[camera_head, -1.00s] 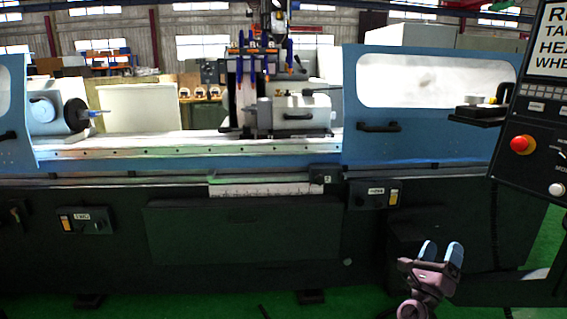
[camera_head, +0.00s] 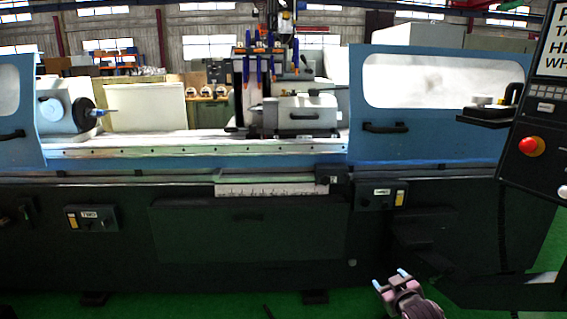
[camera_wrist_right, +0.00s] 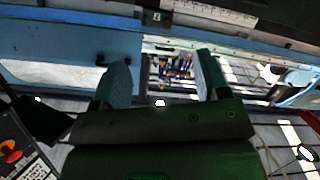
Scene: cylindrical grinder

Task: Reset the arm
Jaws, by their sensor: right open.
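My right gripper (camera_head: 391,279) is low at the bottom right of the head view, in front of the machine's dark base and over the green floor. Its two light-blue fingertips stand apart with nothing between them. In the right wrist view my right gripper (camera_wrist_right: 160,82) also shows open and empty, with the machine beyond it. My left gripper is not in view. The cylindrical grinder (camera_head: 240,240) fills the middle of the head view, with blue guards and a dark base. The right gripper appears apart from it.
A control panel (camera_head: 540,130) with a red button (camera_head: 531,146) hangs at the right edge. A black shelf (camera_head: 488,115) juts out from the right guard. A dark arm-like support (camera_head: 500,290) runs low at the right. Green floor lies below the machine.

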